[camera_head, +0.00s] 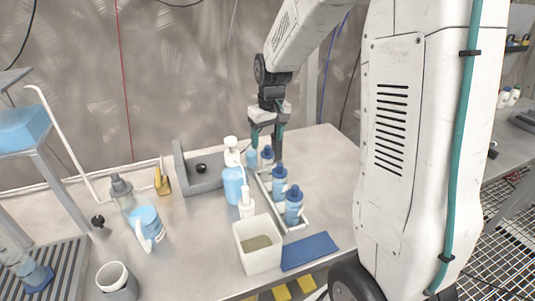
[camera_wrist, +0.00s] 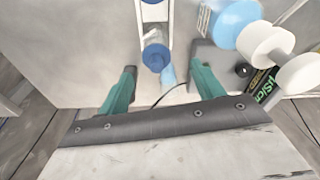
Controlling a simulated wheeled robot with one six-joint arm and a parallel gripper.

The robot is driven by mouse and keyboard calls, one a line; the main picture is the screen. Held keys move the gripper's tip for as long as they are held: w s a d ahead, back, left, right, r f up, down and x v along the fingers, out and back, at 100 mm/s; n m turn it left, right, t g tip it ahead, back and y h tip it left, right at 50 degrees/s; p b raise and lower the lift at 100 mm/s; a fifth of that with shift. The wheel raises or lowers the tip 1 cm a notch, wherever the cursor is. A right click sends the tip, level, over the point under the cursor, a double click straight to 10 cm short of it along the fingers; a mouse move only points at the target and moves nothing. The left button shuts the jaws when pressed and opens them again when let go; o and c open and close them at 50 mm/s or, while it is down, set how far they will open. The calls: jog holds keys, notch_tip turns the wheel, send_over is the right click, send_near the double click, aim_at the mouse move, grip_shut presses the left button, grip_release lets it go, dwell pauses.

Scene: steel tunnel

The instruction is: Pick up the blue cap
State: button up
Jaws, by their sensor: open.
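Several bottles with blue caps stand in a row in a white tray (camera_head: 295,228). The rearmost blue cap (camera_head: 267,152) sits on a bottle at the tray's far end, just by my gripper (camera_head: 266,150). Nearer blue caps (camera_head: 280,171) and (camera_head: 293,192) top blue-labelled bottles. In the wrist view, a blue cap (camera_wrist: 155,57) on a pale bottle (camera_wrist: 152,34) appears between and beyond the teal fingers of my gripper (camera_wrist: 163,68). The gripper is open and empty. I cannot tell which blue cap is meant, or the exact height gap to the nearest one.
A blue mat (camera_head: 310,250) lies in front. The table's far right corner is clear.

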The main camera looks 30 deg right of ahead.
aim_at(268, 146)
jog(key=f, duration=0.3)
jog(key=w+f, duration=0.1)
jog(key=shift+d+f, duration=0.3)
jog(key=c, duration=1.1)
jog(key=shift+o, duration=0.2)
jog(key=shift+r, duration=0.6)
jog(key=shift+s+a+r, duration=0.2)
jog(key=shift+s+r, duration=0.05)
jog(key=shift+r, duration=0.4)
jog(key=shift+s+a+r, duration=0.2)
jog(key=shift+r, duration=0.4)
jog(key=s+a+r, duration=0.1)
jog(key=s+a, duration=0.9)
jog(key=s, duration=0.1)
jog(key=shift+r, duration=0.15)
